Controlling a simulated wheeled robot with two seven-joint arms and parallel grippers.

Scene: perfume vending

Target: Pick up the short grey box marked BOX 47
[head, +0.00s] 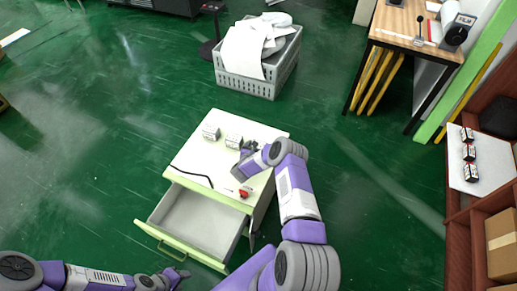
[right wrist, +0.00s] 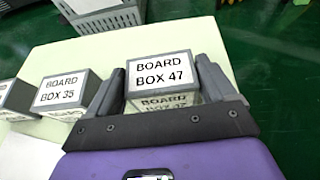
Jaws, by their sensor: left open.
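The short grey box marked BOARD BOX 47 (right wrist: 160,75) is between the fingers of my right gripper (right wrist: 162,90) in the right wrist view. In the head view, my right gripper (head: 246,150) is over the back right of the pale cabinet top and hides most of that box. I cannot tell whether the box is lifted. My left gripper (head: 178,274) is open and empty, low in front of the cabinet.
A grey box marked BOARD BOX 35 (right wrist: 60,92) stands left of BOX 47, with another grey box (head: 211,132) further left. A black cable (head: 192,174) and a red item (head: 243,193) lie on the cabinet top. The cabinet's drawer (head: 195,219) is open. A grey crate (head: 247,83) stands behind.

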